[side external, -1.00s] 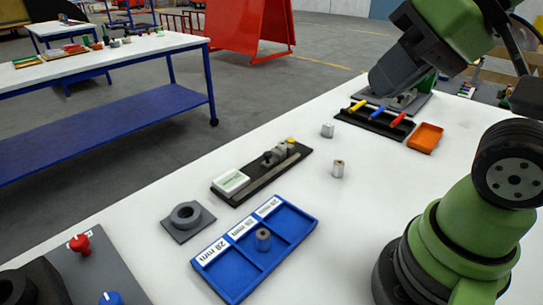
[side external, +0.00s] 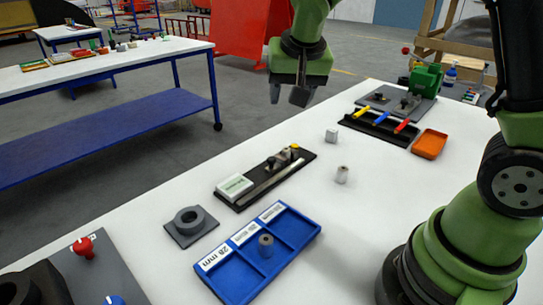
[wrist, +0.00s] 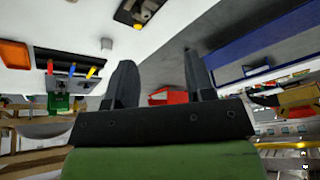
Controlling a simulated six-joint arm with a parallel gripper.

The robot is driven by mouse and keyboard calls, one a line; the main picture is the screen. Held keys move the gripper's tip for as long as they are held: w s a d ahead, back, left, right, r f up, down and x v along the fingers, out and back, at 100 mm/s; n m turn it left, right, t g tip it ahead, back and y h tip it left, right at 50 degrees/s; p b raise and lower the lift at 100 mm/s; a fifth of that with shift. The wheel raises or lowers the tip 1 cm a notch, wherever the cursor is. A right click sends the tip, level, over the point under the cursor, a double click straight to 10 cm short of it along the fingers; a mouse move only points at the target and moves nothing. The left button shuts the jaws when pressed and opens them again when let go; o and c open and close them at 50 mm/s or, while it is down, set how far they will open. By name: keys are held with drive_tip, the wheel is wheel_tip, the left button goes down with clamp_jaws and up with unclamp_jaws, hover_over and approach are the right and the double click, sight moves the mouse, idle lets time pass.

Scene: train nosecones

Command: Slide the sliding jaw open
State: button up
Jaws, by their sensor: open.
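My gripper (side external: 288,95) is open and empty, hanging in the air above and beyond the fixture, touching nothing. In the wrist view its two dark fingers (wrist: 158,70) stand apart, and part of the fixture (wrist: 136,14) shows at the top edge.
A blue divided tray (side external: 226,282) holds a grey cylinder (side external: 266,246). The white table between is clear.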

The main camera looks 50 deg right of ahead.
drive_tip(key=m+h, duration=0.1)
approach(271, 159)
drive_tip(key=shift+g, duration=0.4)
drive_tip(key=x, duration=0.9)
drive_tip(key=shift+w+d+r, duration=0.1)
drive_tip(key=shift+w+r, duration=0.05)
drive_tip(key=shift+w, duration=0.2)
